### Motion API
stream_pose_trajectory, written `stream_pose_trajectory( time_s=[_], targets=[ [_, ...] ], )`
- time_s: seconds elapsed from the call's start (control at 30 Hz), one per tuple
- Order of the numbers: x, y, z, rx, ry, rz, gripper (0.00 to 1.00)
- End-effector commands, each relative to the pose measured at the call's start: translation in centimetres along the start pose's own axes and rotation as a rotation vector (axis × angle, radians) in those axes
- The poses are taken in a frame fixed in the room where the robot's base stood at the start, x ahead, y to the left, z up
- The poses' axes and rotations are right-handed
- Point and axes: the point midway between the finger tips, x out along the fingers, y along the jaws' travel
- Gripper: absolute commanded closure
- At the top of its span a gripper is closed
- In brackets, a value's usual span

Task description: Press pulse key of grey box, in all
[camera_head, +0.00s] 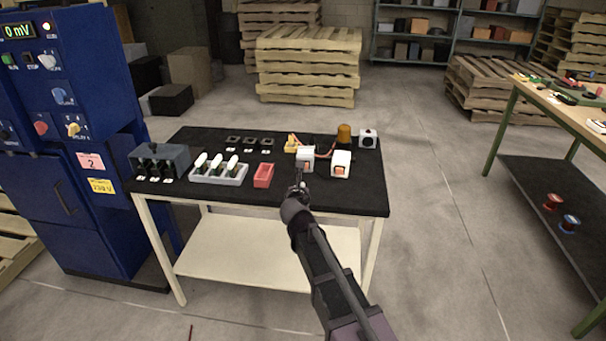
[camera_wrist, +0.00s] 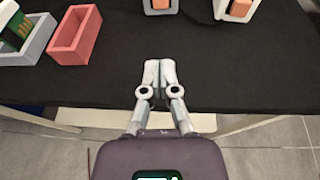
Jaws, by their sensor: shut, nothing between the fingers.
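A small light grey box (camera_head: 305,154) with an orange key on its front stands on the black table top. The lower front of this box also shows at the top edge of the wrist view (camera_wrist: 160,11). A similar, whiter box (camera_head: 341,158) with an orange key stands just to its right; it is also cut off at the top of the wrist view (camera_wrist: 228,15). My gripper (camera_head: 301,180) is shut and empty, in front of the light grey box. In the wrist view the closed fingertips (camera_wrist: 160,68) are apart from both boxes, over the black top.
A red tray (camera_head: 263,176), a pale tray (camera_head: 218,178) with white-topped pieces and a dark grey box (camera_head: 160,160) stand left. An amber lamp (camera_head: 344,134) stands behind the small boxes. A blue cabinet (camera_head: 70,130) stands beside the table. The table's front right is clear.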

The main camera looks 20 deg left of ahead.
Motion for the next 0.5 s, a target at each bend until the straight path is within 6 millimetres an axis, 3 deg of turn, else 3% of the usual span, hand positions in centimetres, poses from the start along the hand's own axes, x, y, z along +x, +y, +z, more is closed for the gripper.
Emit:
stream_pose_trajectory(
  time_s=[0.5],
  targets=[
    [0.74, 0.05, -0.03, 0.002, 0.001, 0.0, 1.0]
  ],
)
